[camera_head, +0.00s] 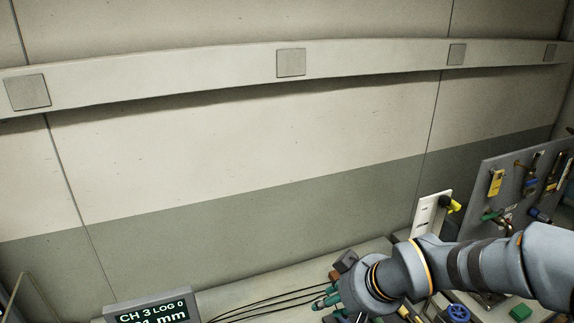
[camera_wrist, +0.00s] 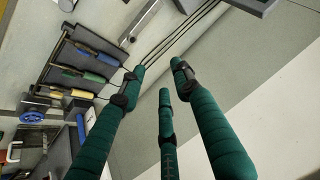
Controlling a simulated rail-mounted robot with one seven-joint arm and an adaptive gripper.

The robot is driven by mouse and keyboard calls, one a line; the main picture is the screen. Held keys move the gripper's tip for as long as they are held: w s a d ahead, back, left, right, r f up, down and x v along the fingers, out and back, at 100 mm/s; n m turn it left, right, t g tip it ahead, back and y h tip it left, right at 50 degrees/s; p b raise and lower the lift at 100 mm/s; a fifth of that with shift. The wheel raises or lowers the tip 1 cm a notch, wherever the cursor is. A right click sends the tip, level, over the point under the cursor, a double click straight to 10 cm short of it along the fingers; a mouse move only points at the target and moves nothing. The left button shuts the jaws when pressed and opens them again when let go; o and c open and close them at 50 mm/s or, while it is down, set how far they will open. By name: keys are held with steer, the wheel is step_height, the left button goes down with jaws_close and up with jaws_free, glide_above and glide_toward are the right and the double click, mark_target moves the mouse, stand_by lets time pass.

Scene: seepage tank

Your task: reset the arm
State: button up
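My arm reaches in from the right edge of the head view, and my gripper (camera_head: 328,298) is low in that view, over the bench by the wall. The gripper's palm is hidden in both views.
A display box (camera_head: 155,308) reading "CH 3 LOG 0" stands at lower left. A grey tool board (camera_head: 515,190) stands at right. A white panel (camera_head: 430,215) with a yellow-and-black part is behind my arm. A blue handwheel (camera_wrist: 32,117) and a tool rack (camera_wrist: 78,65) lie left in the wrist view.

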steer(key=s+f+g+b, duration=0.1)
steer(key=s+f, duration=0.2)
steer(key=f, duration=0.3)
steer(key=shift+s+d+n+h, duration=0.35)
steer(key=shift+d+n+h, duration=0.05)
steer(key=shift+d, duration=0.05)
steer(key=shift+f, duration=0.1)
